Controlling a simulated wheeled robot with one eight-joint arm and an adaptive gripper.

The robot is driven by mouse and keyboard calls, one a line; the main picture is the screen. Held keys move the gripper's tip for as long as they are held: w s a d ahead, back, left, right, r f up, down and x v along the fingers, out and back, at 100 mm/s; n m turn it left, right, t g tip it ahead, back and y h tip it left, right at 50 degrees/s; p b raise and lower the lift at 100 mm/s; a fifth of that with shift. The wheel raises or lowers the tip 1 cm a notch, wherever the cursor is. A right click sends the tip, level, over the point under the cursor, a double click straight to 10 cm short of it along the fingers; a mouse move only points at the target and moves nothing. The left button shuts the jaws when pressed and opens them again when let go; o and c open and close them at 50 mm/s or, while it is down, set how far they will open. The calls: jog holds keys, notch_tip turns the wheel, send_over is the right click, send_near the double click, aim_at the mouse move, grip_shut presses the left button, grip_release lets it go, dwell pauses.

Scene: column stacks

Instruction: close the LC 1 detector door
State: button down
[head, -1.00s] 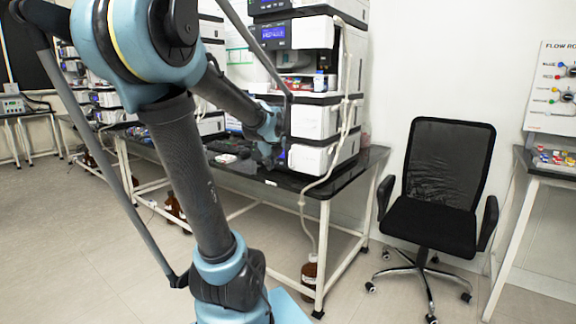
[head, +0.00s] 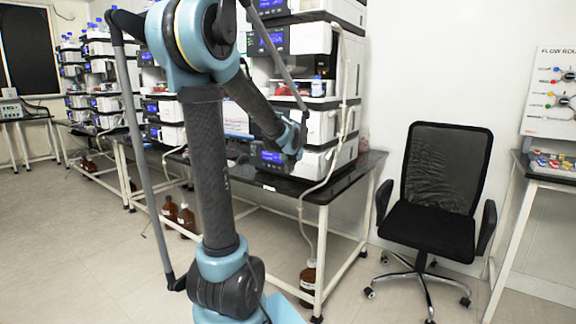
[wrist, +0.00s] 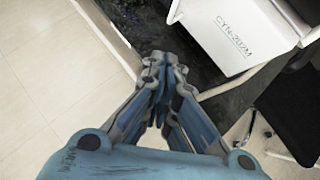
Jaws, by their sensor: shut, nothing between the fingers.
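The nearest column stack (head: 325,80) stands on the dark bench, with several white modules that have dark display panels. Its lowest module (head: 322,162) has a lit blue display at the left and a white front. No label marks LC 1 or the detector legibly, and I cannot tell how far its door stands open. My gripper (head: 297,143) is in front of the lower modules. In the wrist view my gripper (wrist: 160,78) is shut and empty. A white module (wrist: 235,35) with a printed code is just right of its fingertips; contact cannot be told.
The dark bench top (head: 310,190) has white legs and a pale tube hanging in front. A brown bottle (head: 308,280) stands below. A black office chair (head: 440,190) is to the right. More stacks (head: 100,80) stand at the left. The floor in front is open.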

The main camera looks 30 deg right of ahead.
aim_at(302, 166)
jog(key=w+d+f, duration=0.3)
jog(key=w, duration=0.3)
dwell(0.3)
jog(key=shift+r, duration=0.1)
jog(key=shift+w+d, duration=0.6)
jog(key=shift+w, duration=0.15)
jog(key=shift+a, duration=0.1)
